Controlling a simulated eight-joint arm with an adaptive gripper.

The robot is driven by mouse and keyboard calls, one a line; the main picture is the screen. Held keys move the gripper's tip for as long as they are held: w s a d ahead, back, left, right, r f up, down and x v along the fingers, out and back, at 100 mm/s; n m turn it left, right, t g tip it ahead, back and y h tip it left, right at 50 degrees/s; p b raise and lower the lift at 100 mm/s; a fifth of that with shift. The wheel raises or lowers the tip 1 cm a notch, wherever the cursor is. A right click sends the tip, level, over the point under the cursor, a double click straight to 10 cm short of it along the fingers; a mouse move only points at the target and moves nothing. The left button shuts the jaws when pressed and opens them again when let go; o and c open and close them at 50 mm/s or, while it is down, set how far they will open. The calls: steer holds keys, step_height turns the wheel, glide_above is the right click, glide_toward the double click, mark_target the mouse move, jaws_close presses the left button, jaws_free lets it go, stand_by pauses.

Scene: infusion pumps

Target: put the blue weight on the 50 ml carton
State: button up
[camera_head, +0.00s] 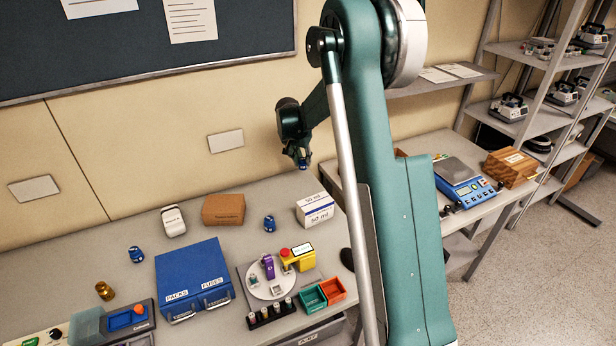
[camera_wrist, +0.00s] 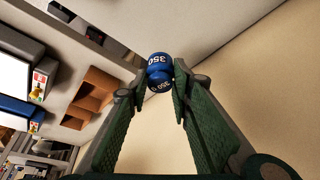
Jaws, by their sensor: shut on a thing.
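My gripper (camera_head: 301,155) is shut on a blue weight (camera_wrist: 160,72), whose white marking seems to read 350; it sits between the fingertips. In the head view the held weight (camera_head: 303,164) is small and partly covered by the fingers. The white 50 ml carton (camera_head: 314,210), with a blue band, stands on the bench below my gripper and a little to its right. Its top looks bare. The weight is in the air, apart from the carton. Two other blue weights stand on the bench, one (camera_head: 269,223) left of the carton, one (camera_head: 136,254) farther left.
A brown box (camera_head: 223,209) and a white bottle-like item (camera_head: 173,221) stand left of the carton. In front are a blue drawer cabinet (camera_head: 193,278), a turntable (camera_head: 266,287), and green (camera_head: 313,298) and red (camera_head: 333,290) bins. A brass weight (camera_head: 105,291) stands at left.

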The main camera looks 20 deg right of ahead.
step_height(320, 180, up, 9)
steer(key=n+p, duration=0.2)
steer(key=p, duration=0.6)
glide_above(316, 198)
steer(key=shift+s+a+r+t+y, duration=0.15)
steer(key=shift+s+a+t+y, duration=0.25)
steer(key=shift+s, duration=0.35)
steer(key=shift+a+f, duration=0.1)
steer(key=shift+f, duration=0.1)
steer(key=shift+f, duration=2.75)
steer(key=shift+f, duration=0.1)
steer(key=shift+f+p, duration=0.3)
steer(key=shift+f, duration=1.7)
steer(key=shift+f, duration=0.1)
